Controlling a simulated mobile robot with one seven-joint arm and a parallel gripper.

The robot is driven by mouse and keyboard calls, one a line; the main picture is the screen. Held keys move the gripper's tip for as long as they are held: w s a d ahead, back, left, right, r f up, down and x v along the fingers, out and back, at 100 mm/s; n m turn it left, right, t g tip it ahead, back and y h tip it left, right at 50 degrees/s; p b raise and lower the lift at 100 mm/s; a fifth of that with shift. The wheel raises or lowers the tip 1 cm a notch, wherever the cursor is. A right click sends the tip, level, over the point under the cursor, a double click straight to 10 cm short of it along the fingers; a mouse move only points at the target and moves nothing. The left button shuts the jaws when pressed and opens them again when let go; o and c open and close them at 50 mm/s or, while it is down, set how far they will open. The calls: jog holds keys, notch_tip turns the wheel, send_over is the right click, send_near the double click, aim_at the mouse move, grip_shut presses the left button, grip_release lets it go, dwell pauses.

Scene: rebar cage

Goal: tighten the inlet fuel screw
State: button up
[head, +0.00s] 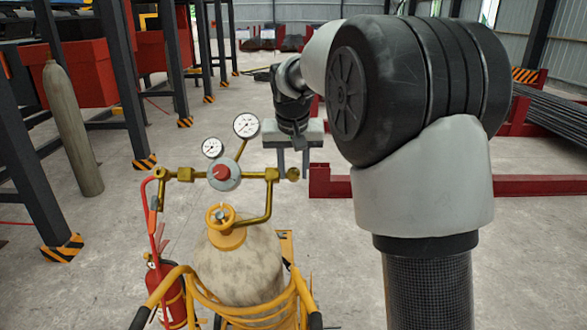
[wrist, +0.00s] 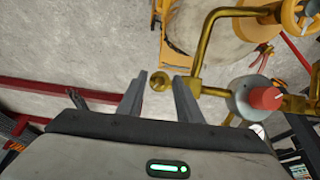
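The gas regulator (head: 223,174) has a red center knob and brass side pipes, and sits above a tan cylinder (head: 240,268). A small round brass screw (head: 293,174) is at the right end of its brass fitting; it looks like the inlet fuel screw, though no label shows. My gripper (head: 293,165) points down at this screw, with one finger on each side. In the wrist view the brass screw (wrist: 159,81) appears between the two spread fingertips (wrist: 161,78). Gaps show on both sides, so the fingers look apart from it. My gripper is open.
Two pressure gauges (head: 246,125) rise just left of my gripper. A yellow valve wheel (head: 221,216) tops the cylinder, held in a yellow cart (head: 250,311). A red fire extinguisher (head: 171,292) hangs at left.

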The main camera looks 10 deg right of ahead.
jog(key=c, duration=0.8)
jog(key=shift+o, duration=0.2)
jog(key=m+b, duration=0.1)
jog(key=m+y+b, duration=0.1)
jog(key=m, duration=0.1)
jog(key=shift+d+f+t+y, duration=0.1)
jog(key=shift+d+t+y, duration=0.1)
jog(key=shift+t+y, duration=0.1)
jog(key=m+y+b, duration=0.1)
jog(key=m, duration=0.1)
jog(key=m+t+b, duration=0.1)
jog(key=m+b, duration=0.1)
jog(key=shift+s+d+f+y, duration=0.1)
jog(key=shift+d+y, duration=0.05)
jog(key=shift+y, duration=0.25)
jog(key=m+t+b, duration=0.1)
jog(key=m+b, duration=0.1)
jog(key=m+t+y+b, duration=0.1)
jog(key=m+b, duration=0.1)
jog(key=shift+s+f+y+b, duration=0.15)
jog(key=shift+y+b, duration=0.15)
jog(key=shift+b, duration=0.05)
jog(key=shift+d+m+t+b, duration=0.1)
jog(key=shift+m+t+b, duration=0.6)
jog(key=shift+m+b, duration=0.65)
jog(key=shift+m, duration=0.25)
